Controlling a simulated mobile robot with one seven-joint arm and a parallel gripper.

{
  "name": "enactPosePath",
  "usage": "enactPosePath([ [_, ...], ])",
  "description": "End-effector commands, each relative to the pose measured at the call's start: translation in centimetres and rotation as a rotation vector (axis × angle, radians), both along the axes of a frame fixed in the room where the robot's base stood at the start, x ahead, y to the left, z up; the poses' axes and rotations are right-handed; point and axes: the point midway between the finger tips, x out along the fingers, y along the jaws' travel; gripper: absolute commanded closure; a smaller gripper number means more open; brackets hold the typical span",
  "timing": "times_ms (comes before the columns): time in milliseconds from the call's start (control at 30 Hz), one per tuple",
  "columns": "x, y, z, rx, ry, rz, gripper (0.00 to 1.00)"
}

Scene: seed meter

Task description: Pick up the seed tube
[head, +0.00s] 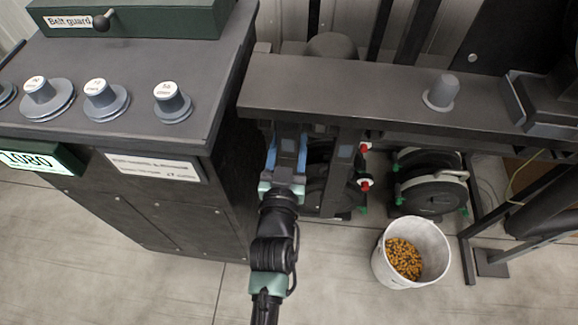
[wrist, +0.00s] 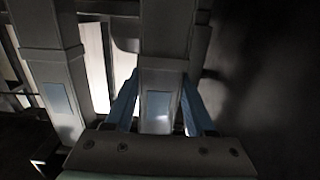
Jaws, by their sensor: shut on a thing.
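My gripper (head: 287,150) is under the dark beam, just right of the grey cabinet. Its two blue fingers, also in the wrist view (wrist: 160,80), are shut on either side of a dark grey, square-sided seed tube (wrist: 165,35) with a pale blue patch. The tube runs upward out of the wrist view. In the head view my gripper and the beam hide most of it. A second, similar tube (wrist: 52,70) with a blue patch stands to the left in the wrist view, apart from the fingers.
The grey cabinet (head: 180,215) with weights on top stands close to the left of my arm. The dark beam (head: 360,88) crosses above my gripper. Green-and-black wheels (head: 430,190) stand to the right. A white bucket (head: 433,245) of yellow-brown seeds is on the floor.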

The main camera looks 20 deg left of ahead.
Motion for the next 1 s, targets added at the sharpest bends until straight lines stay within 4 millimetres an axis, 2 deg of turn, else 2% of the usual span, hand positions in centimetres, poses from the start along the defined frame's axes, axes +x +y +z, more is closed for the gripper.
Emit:
enactPosePath([
  [433,0.0,0.0,0.3,0.001,-0.003,0.001,1.00],
  [667,0.0,0.1,2.2,0.002,-0.005,0.001,1.00],
  [700,-0.6,-0.1,1.7,0.002,0.000,0.001,1.00],
  [1000,-4.9,-1.3,1.7,0.002,0.001,0.001,1.00],
])
